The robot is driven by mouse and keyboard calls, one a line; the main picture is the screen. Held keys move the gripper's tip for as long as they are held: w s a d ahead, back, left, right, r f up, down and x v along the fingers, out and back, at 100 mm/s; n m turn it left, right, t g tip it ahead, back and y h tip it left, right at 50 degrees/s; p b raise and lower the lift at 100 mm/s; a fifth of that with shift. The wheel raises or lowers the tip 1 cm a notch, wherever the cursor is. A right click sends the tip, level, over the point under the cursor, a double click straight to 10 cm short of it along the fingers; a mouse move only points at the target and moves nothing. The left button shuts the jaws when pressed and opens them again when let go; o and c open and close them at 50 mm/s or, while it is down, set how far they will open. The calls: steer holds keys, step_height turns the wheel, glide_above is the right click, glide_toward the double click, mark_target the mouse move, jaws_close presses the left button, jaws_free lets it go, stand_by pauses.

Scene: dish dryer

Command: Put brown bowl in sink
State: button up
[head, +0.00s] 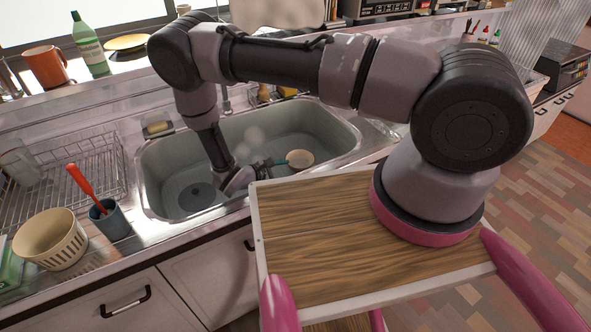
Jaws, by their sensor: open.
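A small round light brown bowl (300,159) is in the right part of the steel sink (345,128), its pale inside facing up. My arm reaches down into the sink, and my gripper (278,164) is low in it, just left of the bowl. The fingers are small and partly dark here; they look open, and I cannot tell whether they touch the bowl. A larger cream-tan bowl with slots in its side (50,240) stands on the counter at the left.
A blue-grey cup (110,222) with a red-handled utensil stands left of the sink, before a wire dish rack (85,165). A sponge (158,128) lies at the sink's back left. An orange mug (47,66) and green bottle (90,45) stand on the back ledge.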

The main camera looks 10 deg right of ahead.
steer(key=shift+v, duration=0.85)
steer(key=w+d+r+m+g+y, duration=0.15)
steer(key=r+m, duration=0.25)
steer(key=r, duration=0.8)
steer(key=d+r+m+g+y, duration=0.3)
steer(key=r+m, duration=0.1)
steer(key=r, duration=0.9)
steer(key=d+r+m+g+y, duration=0.2)
steer(key=r+m, duration=0.3)
steer(key=r, duration=0.7)
steer(key=s+d+r+m+t+y, duration=0.3)
steer(key=s+r, duration=0.6)
steer(key=r, duration=0.3)
steer(key=s+d+r+m+t+y, duration=0.3)
steer(key=s+r, duration=0.6)
steer(key=r, duration=0.3)
steer(key=shift+d+m+t, duration=0.55)
steer(key=shift+d+m, duration=0.25)
steer(key=shift+m, duration=0.2)
steer(key=shift+y, duration=0.25)
